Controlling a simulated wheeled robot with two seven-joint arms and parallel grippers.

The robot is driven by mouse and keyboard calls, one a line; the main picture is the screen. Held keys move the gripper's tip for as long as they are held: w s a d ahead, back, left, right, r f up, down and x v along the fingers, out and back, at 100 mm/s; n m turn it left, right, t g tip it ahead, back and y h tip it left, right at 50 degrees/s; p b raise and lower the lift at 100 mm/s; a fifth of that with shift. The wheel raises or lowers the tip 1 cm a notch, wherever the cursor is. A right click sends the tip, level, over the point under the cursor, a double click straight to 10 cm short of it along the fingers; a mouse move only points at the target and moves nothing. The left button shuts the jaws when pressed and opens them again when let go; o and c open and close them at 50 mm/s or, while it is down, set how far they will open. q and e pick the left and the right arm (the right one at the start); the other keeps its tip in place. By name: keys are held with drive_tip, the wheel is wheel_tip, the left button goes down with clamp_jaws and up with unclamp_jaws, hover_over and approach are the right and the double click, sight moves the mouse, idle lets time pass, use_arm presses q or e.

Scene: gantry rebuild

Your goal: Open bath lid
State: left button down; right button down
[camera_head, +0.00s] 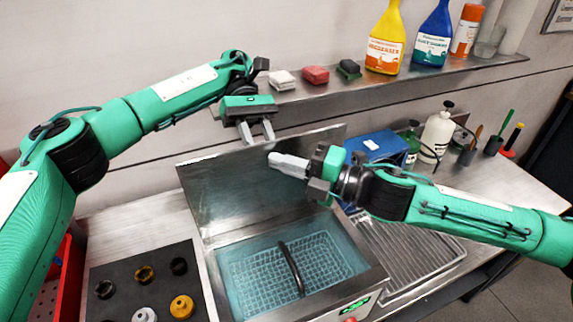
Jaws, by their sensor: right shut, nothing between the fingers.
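The bath (372,276) is a steel box on the bench, with blue liquid and a wire basket (325,262) with a dark handle inside. Its steel lid (225,190) stands raised and leaning back at the rear, with the basin uncovered. My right gripper (272,160) is shut and empty, in front of the upper part of the lid; I cannot tell if it touches. My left gripper (258,135) is above the lid's top edge, pointing down, with its fingers apart and nothing seen between them.
A tray with several ring parts (103,290) lies left of the bath. A ribbed steel drainer (405,250) is to its right, with a blue box (375,146) and bottles behind. A shelf (330,95) with sponges and spray bottles runs above.

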use_arm(q)
drive_tip(key=shift+d+f, duration=0.2)
drive_tip(key=shift+f, duration=0.05)
use_arm(e)
drive_tip(key=shift+w+a, duration=0.1)
drive_tip(key=shift+w, duration=0.85)
use_arm(q)
drive_tip(key=c, duration=1.2)
unclamp_jaws()
drive_tip(key=shift+o, duration=0.7)
drive_tip(key=shift+d+r, duration=0.1)
drive_tip(key=shift+d, duration=0.05)
use_arm(e)
drive_tip(key=shift+w+d, duration=0.1)
drive_tip(key=shift+d, duration=0.1)
use_arm(q)
drive_tip(key=shift+w+r, duration=0.1)
drive_tip(key=shift+r, duration=0.1)
wheel_tip(320, 180, up, 9)
drive_tip(key=shift+a+r, duration=0.15)
drive_tip(key=shift+a, duration=0.05)
use_arm(e)
drive_tip(key=shift+s+a, duration=0.2)
drive_tip(key=shift+s, duration=0.2)
